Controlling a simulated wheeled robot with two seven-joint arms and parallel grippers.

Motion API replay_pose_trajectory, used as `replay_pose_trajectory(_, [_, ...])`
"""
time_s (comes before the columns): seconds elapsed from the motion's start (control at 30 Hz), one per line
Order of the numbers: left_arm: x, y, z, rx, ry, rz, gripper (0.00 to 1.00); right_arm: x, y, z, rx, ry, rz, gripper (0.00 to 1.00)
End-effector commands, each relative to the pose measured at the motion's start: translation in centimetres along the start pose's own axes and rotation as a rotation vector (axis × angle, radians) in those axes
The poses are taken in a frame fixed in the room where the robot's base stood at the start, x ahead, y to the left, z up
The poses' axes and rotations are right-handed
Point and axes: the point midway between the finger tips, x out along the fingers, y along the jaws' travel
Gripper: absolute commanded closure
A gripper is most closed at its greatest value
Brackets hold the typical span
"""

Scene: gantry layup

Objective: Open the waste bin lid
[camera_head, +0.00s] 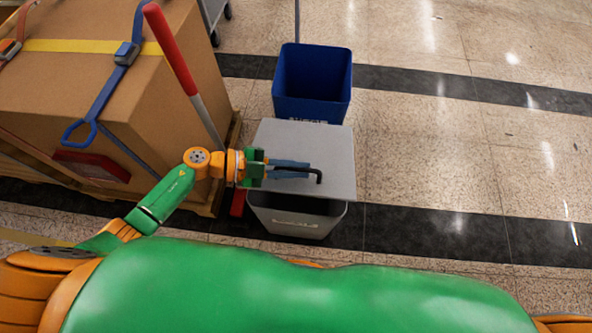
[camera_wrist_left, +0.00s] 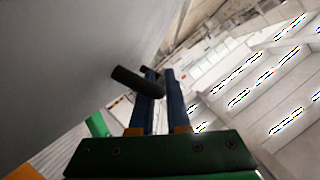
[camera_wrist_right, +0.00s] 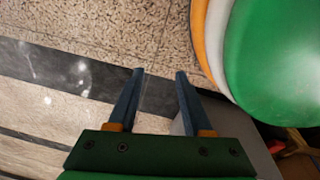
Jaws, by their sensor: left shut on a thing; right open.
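The grey waste bin (camera_head: 298,222) stands on the floor ahead of me in the head view. Its flat grey lid (camera_head: 325,145) shows above the body; how far it is raised is hard to tell. A black bar handle (camera_head: 319,177) sticks out from the lid. My left gripper (camera_head: 305,171) is shut on this handle. In the left wrist view the handle (camera_wrist_left: 137,83) lies at the fingertips of the left gripper (camera_wrist_left: 158,74), beside the lid's grey face (camera_wrist_left: 60,70). My right gripper (camera_wrist_right: 155,76) is open and empty in the right wrist view.
A blue open bin (camera_head: 312,85) stands just behind the grey one. A strapped cardboard box (camera_head: 60,85) on a wooden pallet (camera_head: 205,200) is close on the left, with a red-and-grey pole (camera_head: 172,50) beside it. The floor to the right is clear.

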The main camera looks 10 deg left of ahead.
Motion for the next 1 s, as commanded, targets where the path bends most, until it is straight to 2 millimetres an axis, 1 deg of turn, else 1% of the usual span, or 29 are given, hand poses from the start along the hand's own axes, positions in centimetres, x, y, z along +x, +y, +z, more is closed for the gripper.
replay_pose_trajectory(0.03, [-0.5, -1.6, -1.0, -0.025, -0.002, 0.009, 1.0, -1.8, -0.3, 0.1, -0.003, -0.007, -0.008, 0.5])
replay_pose_trajectory(0.1, [-0.6, -2.6, -1.3, -0.07, -0.001, 0.026, 1.0, -2.6, -0.9, 0.4, -0.007, -0.018, -0.019, 0.5])
replay_pose_trajectory(0.2, [-0.7, -3.8, -1.5, -0.125, 0.0, 0.048, 1.0, -3.4, -1.5, 0.7, -0.011, -0.028, -0.03, 0.5])
replay_pose_trajectory(0.4, [-0.8, -5.6, -1.8, -0.204, 0.001, 0.079, 1.0, -4.1, -2.1, 1.0, -0.016, -0.039, -0.041, 0.5])
replay_pose_trajectory(0.63, [-0.8, -6.5, -1.9, -0.245, 0.004, 0.095, 1.0, -4.4, -2.3, 1.1, -0.018, -0.043, -0.044, 0.5])
replay_pose_trajectory(1.0, [-0.8, -6.6, -1.8, -0.253, 0.004, 0.098, 1.0, -4.4, -2.3, 1.2, -0.019, -0.045, -0.045, 0.5])
